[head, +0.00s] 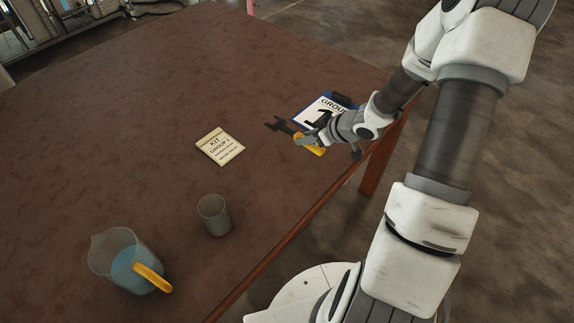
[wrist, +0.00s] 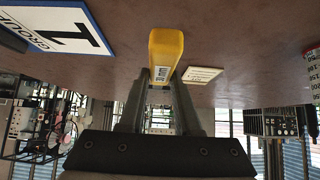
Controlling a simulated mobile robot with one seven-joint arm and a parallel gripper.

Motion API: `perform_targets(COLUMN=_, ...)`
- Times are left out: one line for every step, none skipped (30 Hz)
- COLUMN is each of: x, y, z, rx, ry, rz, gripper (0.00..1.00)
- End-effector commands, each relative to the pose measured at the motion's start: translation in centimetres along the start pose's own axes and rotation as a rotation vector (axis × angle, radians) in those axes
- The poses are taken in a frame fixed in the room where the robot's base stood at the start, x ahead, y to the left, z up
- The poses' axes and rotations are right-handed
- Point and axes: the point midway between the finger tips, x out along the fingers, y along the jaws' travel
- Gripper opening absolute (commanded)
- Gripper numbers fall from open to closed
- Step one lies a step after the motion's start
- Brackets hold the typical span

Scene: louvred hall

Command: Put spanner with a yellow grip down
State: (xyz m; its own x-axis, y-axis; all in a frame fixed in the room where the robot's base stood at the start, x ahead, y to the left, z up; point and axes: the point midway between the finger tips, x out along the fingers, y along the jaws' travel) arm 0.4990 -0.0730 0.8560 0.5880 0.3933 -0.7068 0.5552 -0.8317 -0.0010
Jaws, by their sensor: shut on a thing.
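The spanner's yellow grip (head: 316,149) is held in my gripper (head: 308,141) near the table's right edge. Its dark jaw end (head: 276,124) points to the upper left, over the table. In the wrist view, the yellow grip (wrist: 166,48) sits between the two fingers of my gripper (wrist: 160,90), which are shut on it. The dark part of the spanner is hidden in that view. I cannot tell whether the spanner touches the brown table (head: 120,120) or hangs just above it.
A blue clipboard with a "GROUP" sheet (head: 317,108) lies just behind the spanner. A cream kit card (head: 220,146) lies to the left. A grey cup (head: 213,216) and a jug of blue liquid (head: 115,265) stand at the front. The table's left and far parts are clear.

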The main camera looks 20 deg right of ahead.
Motion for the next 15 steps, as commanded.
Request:
perform_targets(x=1.1, y=-1.2, z=0.7, rx=-0.001, ry=-0.001, rz=-0.004, gripper=0.0)
perform_targets(x=1.5, y=-1.7, z=0.8, rx=-0.002, ry=0.0, rz=-0.004, gripper=0.0)
perform_targets(x=1.9, y=-2.5, z=1.0, rx=-0.003, ry=-0.001, rz=-0.004, gripper=0.0)
perform_targets(x=2.2, y=-2.9, z=1.1, rx=-0.003, ry=-0.001, rz=-0.003, gripper=0.0)
perform_targets(x=2.4, y=-3.3, z=1.2, rx=-0.002, ry=-0.001, rz=-0.002, gripper=0.0)
perform_targets(x=2.7, y=-3.9, z=1.3, rx=-0.003, ry=-0.001, rz=-0.003, gripper=0.0)
perform_targets(x=2.9, y=-4.3, z=1.3, rx=-0.003, ry=-0.001, rz=-0.003, gripper=0.0)
perform_targets(x=3.0, y=-4.5, z=1.4, rx=-0.003, ry=0.0, rz=-0.002, gripper=0.0)
perform_targets(x=3.2, y=-4.9, z=1.4, rx=-0.002, ry=0.0, rz=-0.002, gripper=0.0)
perform_targets(x=3.2, y=-5.0, z=1.4, rx=-0.002, ry=0.0, rz=-0.002, gripper=0.0)
perform_targets(x=3.3, y=-5.2, z=1.4, rx=-0.002, ry=0.001, rz=-0.001, gripper=0.0)
perform_targets(x=3.3, y=-5.2, z=1.4, rx=-0.002, ry=0.001, rz=0.0, gripper=0.0)
perform_targets(x=3.4, y=-5.3, z=1.4, rx=-0.002, ry=0.001, rz=0.001, gripper=0.0)
perform_targets(x=3.5, y=-5.3, z=1.6, rx=-0.001, ry=0.001, rz=0.0, gripper=0.0)
perform_targets(x=3.8, y=-5.3, z=1.9, rx=-0.001, ry=0.0, rz=0.0, gripper=0.0)
